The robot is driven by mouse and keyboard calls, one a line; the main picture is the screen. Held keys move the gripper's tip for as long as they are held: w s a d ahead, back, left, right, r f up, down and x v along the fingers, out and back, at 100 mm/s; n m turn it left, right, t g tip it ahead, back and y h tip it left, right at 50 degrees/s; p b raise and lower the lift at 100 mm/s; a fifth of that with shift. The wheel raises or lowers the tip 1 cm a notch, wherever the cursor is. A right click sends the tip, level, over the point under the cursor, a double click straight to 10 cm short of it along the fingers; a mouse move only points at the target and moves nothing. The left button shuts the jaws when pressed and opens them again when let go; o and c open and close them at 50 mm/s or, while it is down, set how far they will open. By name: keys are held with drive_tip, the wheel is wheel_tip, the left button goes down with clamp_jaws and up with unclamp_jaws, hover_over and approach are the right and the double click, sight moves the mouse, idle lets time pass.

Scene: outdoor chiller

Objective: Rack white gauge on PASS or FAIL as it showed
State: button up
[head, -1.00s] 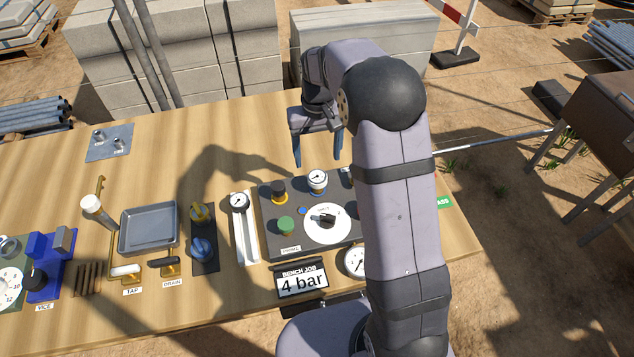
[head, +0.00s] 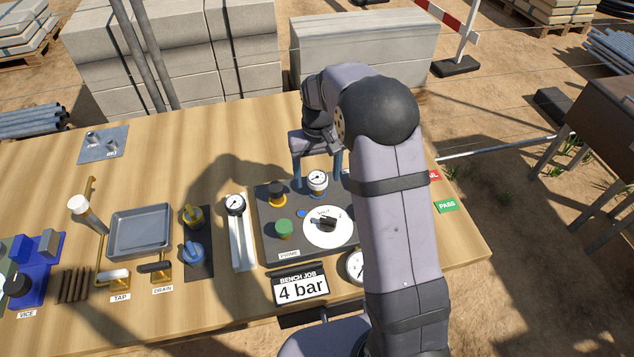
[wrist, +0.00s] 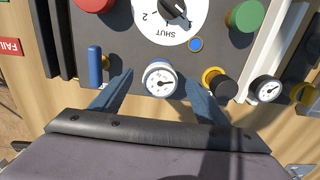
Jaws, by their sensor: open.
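The white gauge (head: 317,180) stands on a blue-based fitting at the back of the dark test panel (head: 267,238). In the wrist view the white gauge (wrist: 160,80) faces up, its needle too small to read surely. My gripper (head: 318,178) is open, with one blue finger on each side of the gauge; in the wrist view my gripper (wrist: 157,82) shows gaps beside it. The green PASS label (head: 447,205) and red FAIL label (head: 434,175) lie at the right table edge. The FAIL label also shows in the wrist view (wrist: 10,46). My arm hides the area beside them.
A dark-rimmed gauge (head: 235,204) sits at the white tray (head: 240,245). A white dial (head: 328,226) marked SHUT, a green knob (head: 284,229) and a yellow-ringed black knob (head: 277,190) are on the panel. A sign (head: 301,287) reads 4 bar. A blue lever (wrist: 95,65) stands near one finger.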

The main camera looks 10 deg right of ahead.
sight(318, 178)
clamp_jaws()
drive_tip(key=shift+r+p, duration=0.65)
drive_tip(key=shift+r, duration=0.05)
idle(0.6)
drive_tip(key=shift+r+p, duration=2.15)
drive_tip(key=shift+r, duration=0.45)
drive_tip(key=c, duration=0.8)
unclamp_jaws()
clamp_jaws()
